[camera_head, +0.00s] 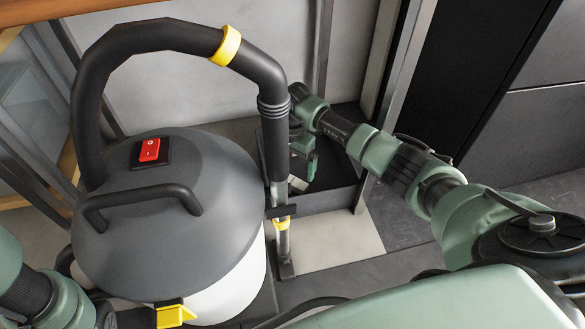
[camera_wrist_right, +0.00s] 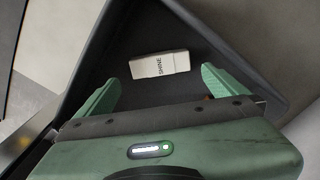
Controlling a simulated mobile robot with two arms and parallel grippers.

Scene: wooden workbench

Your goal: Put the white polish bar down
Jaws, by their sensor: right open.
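The white polish bar (camera_wrist_right: 160,65), marked "SHINE", lies on the dark floor of a black open bin (camera_wrist_right: 228,45) in the right wrist view. My right gripper (camera_wrist_right: 160,82) is open, with a green finger on either side of the bar's near end and a gap to each. The bar touches neither finger. In the head view my right gripper (camera_head: 302,167) reaches down into the black bin (camera_head: 335,196), partly behind the vacuum's hose and tube. A small pale patch by the fingers there is too small to name surely. My left gripper is out of view.
A grey and white vacuum cleaner (camera_head: 215,235) with a black hose (camera_head: 150,38) and metal tube (camera_head: 283,243) stands left of the bin, close to my right gripper. A metal post (camera_head: 405,70) and dark cabinet panels (camera_head: 530,120) stand to the right.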

